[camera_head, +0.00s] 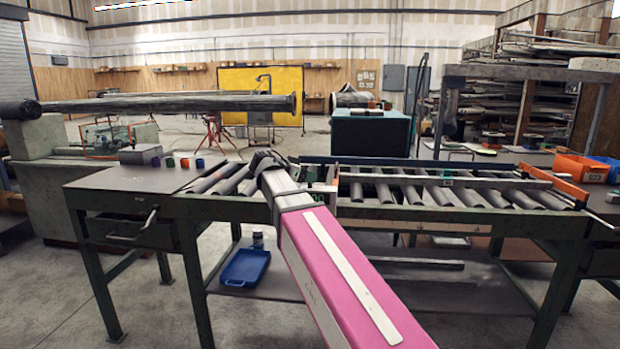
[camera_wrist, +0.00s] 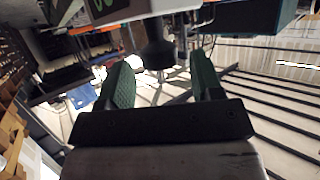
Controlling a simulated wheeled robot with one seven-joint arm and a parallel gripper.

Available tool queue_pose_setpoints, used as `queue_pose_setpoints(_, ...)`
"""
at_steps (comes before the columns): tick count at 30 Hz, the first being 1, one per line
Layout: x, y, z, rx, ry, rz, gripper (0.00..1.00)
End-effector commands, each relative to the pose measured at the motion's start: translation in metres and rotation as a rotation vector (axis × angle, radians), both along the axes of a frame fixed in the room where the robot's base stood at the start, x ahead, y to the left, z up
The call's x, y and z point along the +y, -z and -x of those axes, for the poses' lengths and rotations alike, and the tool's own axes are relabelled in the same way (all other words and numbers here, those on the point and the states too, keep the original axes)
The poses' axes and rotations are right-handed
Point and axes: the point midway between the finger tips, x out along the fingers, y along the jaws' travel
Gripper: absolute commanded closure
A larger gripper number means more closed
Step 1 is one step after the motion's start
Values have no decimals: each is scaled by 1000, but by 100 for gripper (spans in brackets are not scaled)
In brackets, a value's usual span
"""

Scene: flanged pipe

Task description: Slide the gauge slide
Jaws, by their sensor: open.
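A pale rail (camera_head: 400,177) runs along the far side of the roller table, with a small green block (camera_head: 446,179) on it. I cannot tell for certain which part is the gauge slide. In the wrist view a pale housing with green marks (camera_wrist: 130,10) is close ahead, and a dark round knob (camera_wrist: 158,53) hangs below it. My gripper (camera_wrist: 162,78) is open, its two green pads apart, with the knob showing between them. I cannot tell whether the knob is within the fingers' reach. In the head view my gripper's fingertips are hidden behind its wrist.
The roller table (camera_head: 400,212) has several grey rollers. A long flanged pipe (camera_head: 170,103) lies at the left. Small coloured cups (camera_head: 184,163) stand on the left tabletop. An orange bin (camera_head: 580,168) is at the right, and a blue tray (camera_head: 245,267) is on the lower shelf.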

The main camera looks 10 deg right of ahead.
Motion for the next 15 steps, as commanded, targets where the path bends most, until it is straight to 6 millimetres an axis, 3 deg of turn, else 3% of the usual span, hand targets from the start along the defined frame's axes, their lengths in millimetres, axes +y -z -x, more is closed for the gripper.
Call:
queue_pose_setpoints(6,-17,8,-9,1,0,0,40)
queue_pose_setpoints(15,-19,9,-10,1,-2,-1,40)
